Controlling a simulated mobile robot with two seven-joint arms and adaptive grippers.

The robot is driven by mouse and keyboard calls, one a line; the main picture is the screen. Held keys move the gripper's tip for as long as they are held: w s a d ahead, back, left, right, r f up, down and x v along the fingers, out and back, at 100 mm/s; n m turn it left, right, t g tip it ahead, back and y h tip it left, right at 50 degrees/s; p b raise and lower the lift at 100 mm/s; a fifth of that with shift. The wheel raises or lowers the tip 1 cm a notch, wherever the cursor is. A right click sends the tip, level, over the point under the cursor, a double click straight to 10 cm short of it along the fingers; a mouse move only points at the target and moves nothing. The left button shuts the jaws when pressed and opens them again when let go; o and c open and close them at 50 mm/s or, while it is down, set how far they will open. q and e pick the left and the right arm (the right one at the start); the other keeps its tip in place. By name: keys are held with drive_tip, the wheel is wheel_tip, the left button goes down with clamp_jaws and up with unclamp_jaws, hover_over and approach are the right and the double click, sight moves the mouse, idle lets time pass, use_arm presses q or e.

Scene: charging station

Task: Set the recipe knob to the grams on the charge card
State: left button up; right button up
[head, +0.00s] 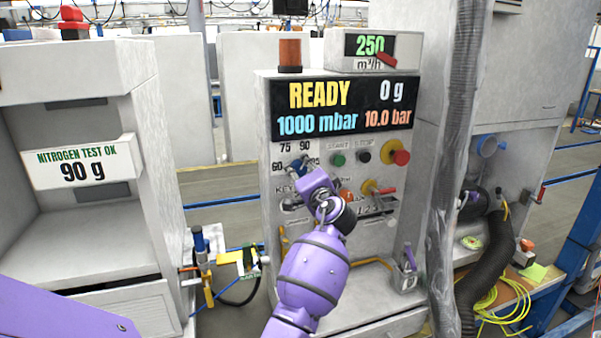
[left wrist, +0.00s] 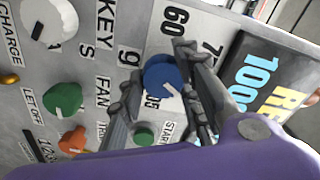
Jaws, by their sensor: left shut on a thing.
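The charge card (head: 84,162) at the left in the head view reads NITROGEN TEST OK, 90 g. The blue recipe knob (left wrist: 163,74) is on the panel of the charging station (head: 262,230). My left gripper (left wrist: 158,95) is shut on the knob, with one grey finger on each side. The knob's white pointer line faces lower right in the left wrist view. The 60, part of 75 and part of 105 show around the knob; a finger covers the label along the pointer. In the head view, my left gripper (head: 305,175) partly hides the knob. My right gripper is not in view.
The display (head: 345,108) reads READY, 0 g, 1000 mbar, 10.0 bar. A green button (head: 338,159), black button (head: 363,157) and red knob (head: 400,157) sit right of the recipe knob. A white knob (left wrist: 48,20) and green knob (left wrist: 63,99) show in the left wrist view.

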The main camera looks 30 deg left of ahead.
use_arm(q)
drive_tip(key=shift+d+f, duration=0.15)
drive_tip(key=shift+f, duration=0.1)
drive_tip(key=o, duration=1.1)
drive_tip(key=shift+w, duration=0.15)
drive_tip(key=shift+c, duration=0.2)
drive_tip(key=shift+r, duration=0.15)
drive_tip(key=shift+s+d+f, duration=0.2)
drive_tip(key=shift+s+d, duration=0.05)
drive_tip(key=v, duration=1.1)
